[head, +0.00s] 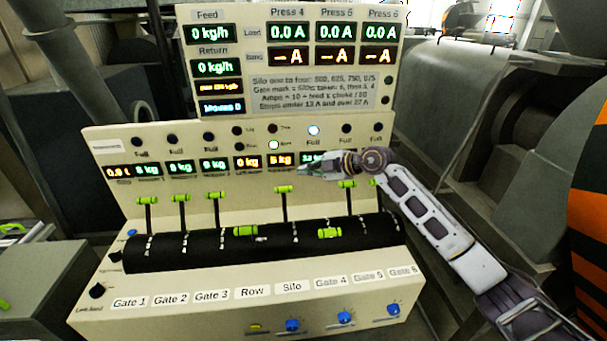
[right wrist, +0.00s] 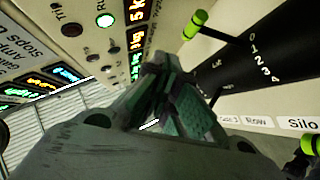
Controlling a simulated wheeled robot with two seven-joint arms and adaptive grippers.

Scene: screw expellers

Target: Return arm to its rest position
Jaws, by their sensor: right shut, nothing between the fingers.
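My right arm comes in from the right in the head view. Its gripper (head: 312,170) is in front of the lower display row of the control panel (head: 110,150), above the levers. In the right wrist view the fingers (right wrist: 160,85) are closed together with nothing between them. Green-handled levers stand below and around it, such as the Silo lever (head: 284,189); a lever handle (right wrist: 194,24) also shows near the fingers in the right wrist view. I cannot tell whether the gripper touches the panel. My left gripper is not in view.
The upper display board (head: 290,65) rises behind the console. A black slotted drum (head: 190,252) carries the levers, and blue knobs (head: 344,317) line the front. A large grey machine (head: 440,95) stands at the right behind my arm. A grey box (head: 45,290) is at left.

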